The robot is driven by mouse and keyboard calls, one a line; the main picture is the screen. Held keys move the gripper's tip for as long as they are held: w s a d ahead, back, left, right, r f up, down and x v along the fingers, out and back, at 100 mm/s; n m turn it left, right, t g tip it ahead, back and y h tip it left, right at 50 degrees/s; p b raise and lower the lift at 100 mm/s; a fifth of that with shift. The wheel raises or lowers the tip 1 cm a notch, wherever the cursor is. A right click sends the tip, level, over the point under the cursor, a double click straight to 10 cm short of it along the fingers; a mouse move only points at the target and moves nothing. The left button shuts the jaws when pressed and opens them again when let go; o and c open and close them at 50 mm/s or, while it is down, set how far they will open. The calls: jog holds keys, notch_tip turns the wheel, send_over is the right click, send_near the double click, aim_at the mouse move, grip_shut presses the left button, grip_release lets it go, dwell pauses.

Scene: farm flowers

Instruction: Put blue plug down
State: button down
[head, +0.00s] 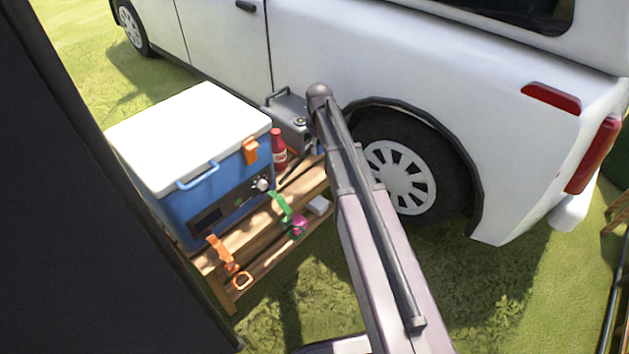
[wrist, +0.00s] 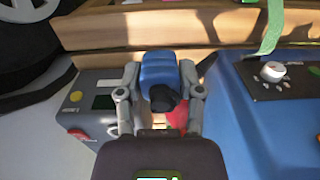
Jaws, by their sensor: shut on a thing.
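The blue plug (wrist: 158,67) shows in the wrist view with a black part on its near end. My gripper (wrist: 159,77) is shut on it, with one grey finger on each side. The plug is over or close to the slatted wooden table (wrist: 95,30), between the grey box and the blue cooler; I cannot tell whether it touches the wood. In the head view my arm hides most of this spot, and I cannot make out the plug there.
The blue cooler (head: 233,172) with a white lid stands on the wooden table (head: 318,184). A red bottle (head: 279,150) and a grey box (head: 289,118) stand close by. Green (head: 282,208) and orange (head: 220,248) straps lie at the front. A white vehicle (head: 480,85) is behind.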

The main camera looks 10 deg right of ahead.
jog(key=s+a+f+b, duration=0.1)
jog(key=s+f+b, duration=0.7)
jog(key=s+f, duration=0.2)
jog(key=shift+s+a+b, duration=0.25)
jog(key=shift+b, duration=0.1)
jog(key=b, duration=0.2)
send_over(314, 174)
jog(key=shift+f, duration=0.75)
jog(key=shift+a+f, duration=0.1)
jog(key=shift+f+b, duration=1.5)
jog(key=shift+f, duration=0.15)
jog(key=shift+f+b, duration=0.6)
jog(key=shift+c, duration=1.2)
grip_release()
